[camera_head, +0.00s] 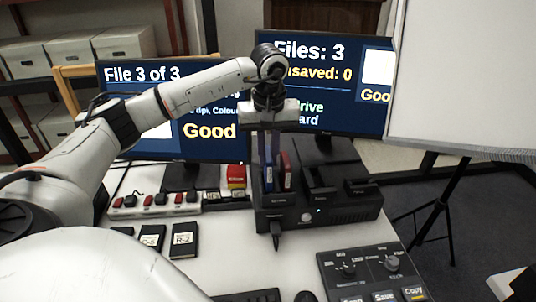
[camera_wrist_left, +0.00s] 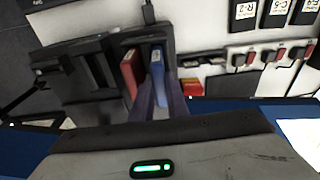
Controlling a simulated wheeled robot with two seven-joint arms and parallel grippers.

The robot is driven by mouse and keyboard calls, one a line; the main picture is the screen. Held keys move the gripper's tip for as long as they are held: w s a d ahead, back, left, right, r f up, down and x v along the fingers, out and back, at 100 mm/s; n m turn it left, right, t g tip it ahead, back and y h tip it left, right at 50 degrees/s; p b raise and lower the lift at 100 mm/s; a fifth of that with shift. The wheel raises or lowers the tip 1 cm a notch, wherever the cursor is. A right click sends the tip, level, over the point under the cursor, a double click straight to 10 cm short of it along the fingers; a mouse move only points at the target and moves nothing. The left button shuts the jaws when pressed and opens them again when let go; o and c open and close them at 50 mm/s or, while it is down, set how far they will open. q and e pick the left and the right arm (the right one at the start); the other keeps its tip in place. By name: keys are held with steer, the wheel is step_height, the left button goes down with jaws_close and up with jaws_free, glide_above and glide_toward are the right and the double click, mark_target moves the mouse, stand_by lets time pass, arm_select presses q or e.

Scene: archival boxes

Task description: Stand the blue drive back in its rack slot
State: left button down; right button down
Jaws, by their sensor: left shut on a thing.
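The blue drive (camera_head: 267,176) is upright at the left end of the black rack (camera_head: 330,212), directly left of a red drive (camera_head: 286,170). My left gripper (camera_head: 268,148) points straight down and is shut on the blue drive. In the left wrist view the blue drive (camera_wrist_left: 157,62) shows between my left gripper's fingers (camera_wrist_left: 158,92), with the red drive (camera_wrist_left: 129,68) close beside it. The blue drive's lower end is at the rack, but I cannot tell how deep it sits in a slot. My right gripper is not in view.
Two monitors (camera_head: 150,130) stand behind the rack. A power strip with red switches (camera_head: 155,204) and several labelled black cases (camera_head: 184,240) lie to the left. A control box (camera_head: 375,272) is at front right. A red-and-yellow box (camera_head: 236,177) stands just left of the rack.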

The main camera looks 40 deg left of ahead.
arm_select(q)
steer(key=shift+f+b, duration=0.6)
steer(key=shift+f, duration=0.4)
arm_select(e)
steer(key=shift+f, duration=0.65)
arm_select(q)
steer(key=c, duration=1.7)
jaws_free()
steer(key=shift+o, duration=0.2)
